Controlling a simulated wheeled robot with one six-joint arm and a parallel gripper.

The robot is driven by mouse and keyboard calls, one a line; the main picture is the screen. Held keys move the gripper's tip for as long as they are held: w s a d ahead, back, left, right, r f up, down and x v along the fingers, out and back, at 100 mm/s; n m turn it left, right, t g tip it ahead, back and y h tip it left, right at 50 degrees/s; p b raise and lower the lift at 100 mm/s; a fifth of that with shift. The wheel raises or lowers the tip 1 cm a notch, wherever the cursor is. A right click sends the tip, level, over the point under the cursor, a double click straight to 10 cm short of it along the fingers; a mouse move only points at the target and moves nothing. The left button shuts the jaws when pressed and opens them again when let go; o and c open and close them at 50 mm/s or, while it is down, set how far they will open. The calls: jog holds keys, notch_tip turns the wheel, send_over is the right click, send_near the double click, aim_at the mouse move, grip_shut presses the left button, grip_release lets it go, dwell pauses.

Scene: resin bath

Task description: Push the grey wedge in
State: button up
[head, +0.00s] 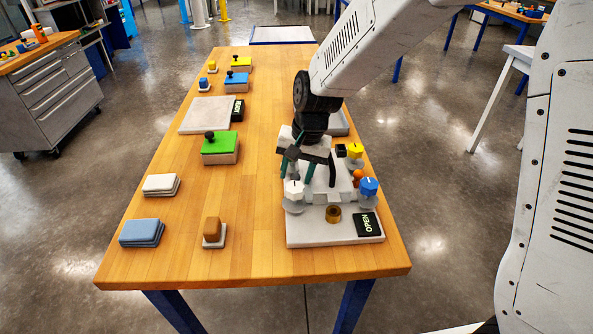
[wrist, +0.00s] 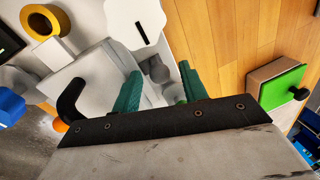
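My gripper (head: 298,170) is over the left side of the pale fixture (head: 305,232), behind its white slotted knob (head: 293,188). In the wrist view its two green fingers (wrist: 160,72) are apart. I cannot tell whether these are part of the grey wedge, and I cannot pick out the wedge in the head view, where my gripper hides that area. The white slotted knob (wrist: 136,20) is just beyond the fingertips.
The fixture also carries a brass ring (head: 333,214), a blue knob (head: 369,187), a yellow knob (head: 355,150), an orange ball (head: 358,174) and a black OPEN sign (head: 367,224). A black curved handle (wrist: 70,98) stands close beside my fingers. A green-topped block (head: 220,145) sits left.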

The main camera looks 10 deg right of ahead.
dwell(0.3)
jog(key=shift+a, duration=0.25)
notch_tip(320, 180, up, 7)
jog(key=d, duration=0.1)
jog(key=s+d, duration=0.1)
jog(key=s+d+n, duration=0.1)
jog(key=s, duration=0.1)
jog(key=s+d+r+n+g, duration=0.1)
jog(key=s, duration=0.1)
jog(key=shift+s+d+h, duration=0.25)
jog(key=shift+d+h, duration=0.05)
jog(key=shift+h, duration=0.1)
jog(key=s+d+r, duration=0.4)
jog(key=s+d, duration=0.2)
jog(key=s, duration=0.1)
jog(key=s+d+r+n+t, duration=0.1)
jog(key=s+d+r, duration=0.3)
jog(key=s+d, duration=0.3)
jog(key=shift+s+d+r+h, duration=0.2)
jog(key=shift+s+h, duration=0.2)
jog(key=shift+s, duration=0.3)
jog(key=s+d+t, duration=0.1)
jog(key=s+d, duration=0.2)
jog(key=s, duration=0.3)
jog(key=shift+d+h, duration=0.15)
jog(key=shift+h, duration=0.15)
